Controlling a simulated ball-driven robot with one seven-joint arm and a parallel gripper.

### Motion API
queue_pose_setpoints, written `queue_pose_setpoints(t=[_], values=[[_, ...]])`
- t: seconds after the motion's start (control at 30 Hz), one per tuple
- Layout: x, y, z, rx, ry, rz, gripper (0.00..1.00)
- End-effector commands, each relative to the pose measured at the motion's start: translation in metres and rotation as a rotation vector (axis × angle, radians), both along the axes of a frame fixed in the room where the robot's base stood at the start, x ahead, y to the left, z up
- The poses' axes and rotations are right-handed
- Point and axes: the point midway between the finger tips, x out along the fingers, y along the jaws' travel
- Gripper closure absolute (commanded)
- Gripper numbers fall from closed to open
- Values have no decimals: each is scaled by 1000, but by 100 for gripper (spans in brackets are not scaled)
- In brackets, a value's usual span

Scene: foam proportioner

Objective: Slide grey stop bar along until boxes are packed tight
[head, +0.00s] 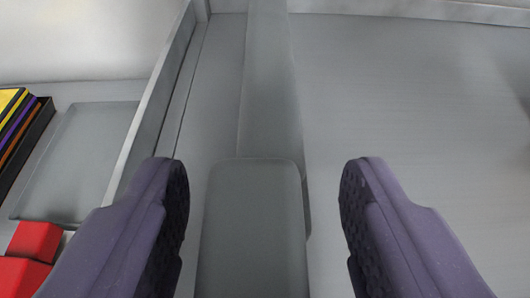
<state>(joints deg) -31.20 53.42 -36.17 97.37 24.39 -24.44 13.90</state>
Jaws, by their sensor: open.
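The grey stop bar (268,95) runs away from me up the middle of the head view, with a raised rounded grey block (252,225) at its near end. My gripper (265,215) is open, with one dark purple finger to the left of the block and one to the right. Gaps show between the block and both fingers, and the left gap is smaller. The lower part of the block runs out of the picture. I cannot make out the boxes of the task for certain; two red blocks (24,255) show at the lower left, partly cut off.
A grey wall (150,110) runs along the left of the bar, and another edge (410,10) crosses the back. Beyond the left wall lie a flat grey tray (82,160) and a dark holder with coloured strips (20,125). The grey floor right of the bar is clear.

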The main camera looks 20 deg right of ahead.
Motion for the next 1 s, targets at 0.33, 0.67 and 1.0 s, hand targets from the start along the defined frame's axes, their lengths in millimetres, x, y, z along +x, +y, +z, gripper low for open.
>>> queue_pose_setpoints(t=[0.33, 0.67, 1.0], values=[[1, -1, -1, 0, 0, 0, 63], [1, -1, 0, 0, 0, -1, 100], [-12, -43, -3, 3, -1, -7, 100]])
